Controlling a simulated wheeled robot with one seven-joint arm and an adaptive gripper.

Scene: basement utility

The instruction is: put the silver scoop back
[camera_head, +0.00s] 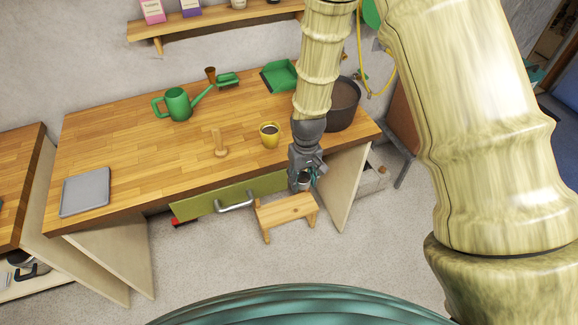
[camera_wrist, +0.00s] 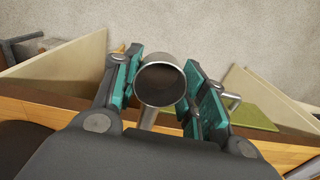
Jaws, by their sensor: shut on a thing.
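My gripper (camera_head: 303,177) is shut on the silver scoop (camera_wrist: 160,84), just in front of the workbench's front edge near its right end. In the wrist view the scoop's round, hollow mouth faces the camera between the teal finger pads, with its handle running down toward the bench edge. In the head view the scoop (camera_head: 304,184) is small and partly hidden by the fingers. An olive-green drawer front (camera_head: 208,204) with a silver handle (camera_head: 236,206) is under the bench, left of my gripper. The drawer's inside is not visible.
A small wooden stool (camera_head: 286,210) stands below my gripper.

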